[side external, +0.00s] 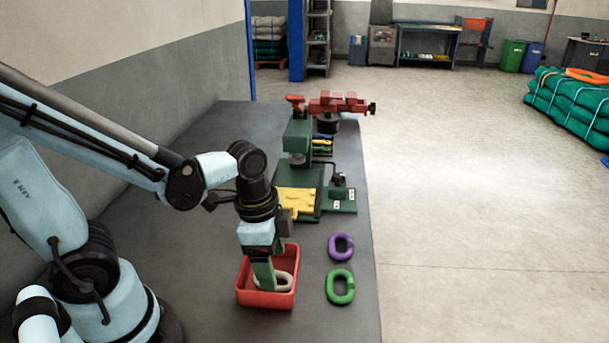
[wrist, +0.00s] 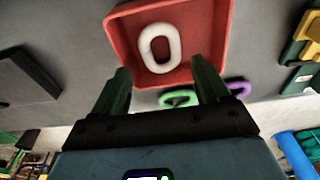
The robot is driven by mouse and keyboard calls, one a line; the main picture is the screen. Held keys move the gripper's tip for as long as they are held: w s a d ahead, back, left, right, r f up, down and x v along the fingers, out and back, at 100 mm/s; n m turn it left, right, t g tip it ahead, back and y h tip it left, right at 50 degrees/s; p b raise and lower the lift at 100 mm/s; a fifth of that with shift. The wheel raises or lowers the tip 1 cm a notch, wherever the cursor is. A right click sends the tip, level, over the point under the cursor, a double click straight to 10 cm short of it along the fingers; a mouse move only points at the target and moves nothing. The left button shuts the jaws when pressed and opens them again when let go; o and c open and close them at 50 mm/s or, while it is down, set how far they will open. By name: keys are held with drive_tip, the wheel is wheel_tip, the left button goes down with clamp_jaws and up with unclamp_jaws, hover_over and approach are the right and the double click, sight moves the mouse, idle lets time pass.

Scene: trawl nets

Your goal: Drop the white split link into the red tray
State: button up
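The white split link (wrist: 174,44) lies in the red tray (wrist: 120,40), seen in the wrist view. It also shows in the side view (side external: 289,281), partly hidden behind a finger, inside the tray (side external: 266,300). My gripper (side external: 268,274) is over the tray, pointing down. In the wrist view my gripper (wrist: 160,80) has its two green fingers spread wide with nothing between them. The link is apart from both fingertips there.
A purple link (side external: 341,247) and a green link (side external: 340,287) lie on the grey bench (side external: 225,140), right of the tray. Behind the tray stand a yellow block (side external: 297,202) on a green fixture and a red vise (side external: 338,103).

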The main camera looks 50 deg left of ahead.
drive_tip(key=shift+o, duration=0.9)
wheel_tip(320, 180, up, 12)
drive_tip(key=s+a, duration=0.1)
idle(0.4)
drive_tip(key=w+a+f+n+t+y, duration=0.1)
drive_tip(key=w+a+f+n+t, duration=0.1)
drive_tip(key=n+t, duration=0.4)
drive_tip(key=w+f+n, duration=0.1)
drive_tip(key=w+n, duration=0.1)
drive_tip(key=n, duration=0.1)
drive_tip(key=shift+w+a+f, duration=0.2)
drive_tip(key=shift+w+f, duration=0.05)
drive_tip(key=shift+w, duration=0.15)
